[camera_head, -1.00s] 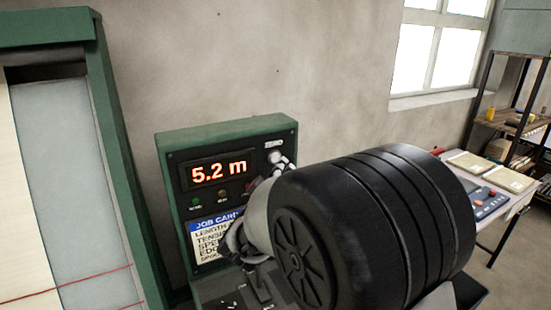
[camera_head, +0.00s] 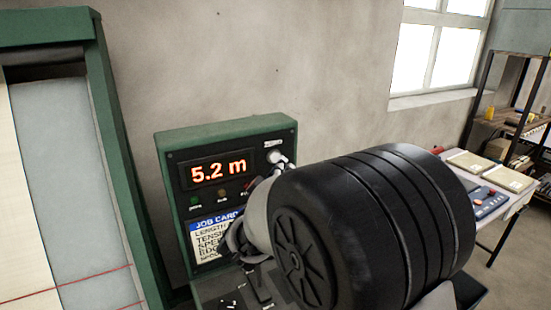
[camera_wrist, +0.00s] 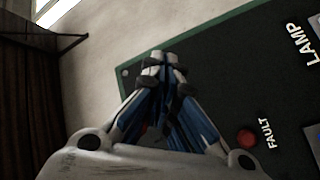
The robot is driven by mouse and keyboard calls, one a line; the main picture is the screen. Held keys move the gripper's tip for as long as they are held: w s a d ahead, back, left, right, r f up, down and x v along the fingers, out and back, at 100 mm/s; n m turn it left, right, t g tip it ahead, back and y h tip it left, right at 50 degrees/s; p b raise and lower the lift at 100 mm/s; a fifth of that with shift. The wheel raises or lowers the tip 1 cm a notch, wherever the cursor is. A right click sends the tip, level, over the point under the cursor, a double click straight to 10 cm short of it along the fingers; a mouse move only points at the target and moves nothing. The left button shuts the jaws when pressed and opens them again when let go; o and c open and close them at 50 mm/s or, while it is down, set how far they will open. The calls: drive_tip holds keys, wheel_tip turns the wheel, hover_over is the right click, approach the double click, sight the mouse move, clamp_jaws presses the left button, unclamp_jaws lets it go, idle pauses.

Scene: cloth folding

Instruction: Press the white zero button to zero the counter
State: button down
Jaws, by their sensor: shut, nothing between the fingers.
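The white zero button (camera_head: 274,156) sits at the upper right of the green-framed control panel (camera_head: 225,130), under a small white label. The counter display (camera_head: 219,171) reads 5.2 m in lit orange digits. My gripper (camera_head: 284,162) is at the button's lower right in the head view, its fingertips close to it; I cannot tell whether they touch. In the wrist view my gripper (camera_wrist: 165,60) is shut and empty, its fingertips over the panel's corner. The button is hidden there, behind the fingers. My dark arm link covers the panel's lower right in the head view.
A job card (camera_head: 214,238) is on the panel below small indicator lamps. A green frame (camera_head: 110,150) stands left. A table (camera_head: 500,205) with several items stands right.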

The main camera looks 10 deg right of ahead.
drive_tip(key=shift+w, duration=0.1)
drive_tip(key=shift+w+a, duration=0.1)
drive_tip(key=shift+w, duration=0.2)
drive_tip(key=shift+w+a+p, duration=0.15)
drive_tip(key=shift+w+p, duration=0.25)
drive_tip(key=shift+p, duration=0.05)
idle(0.7)
idle(0.4)
drive_tip(key=shift+s+d, duration=0.25)
drive_tip(key=shift+s, duration=0.55)
drive_tip(key=s, duration=0.1)
drive_tip(key=s+d, duration=0.1)
drive_tip(key=s, duration=0.2)
drive_tip(key=shift+s+d, duration=0.3)
drive_tip(key=shift+s, duration=0.1)
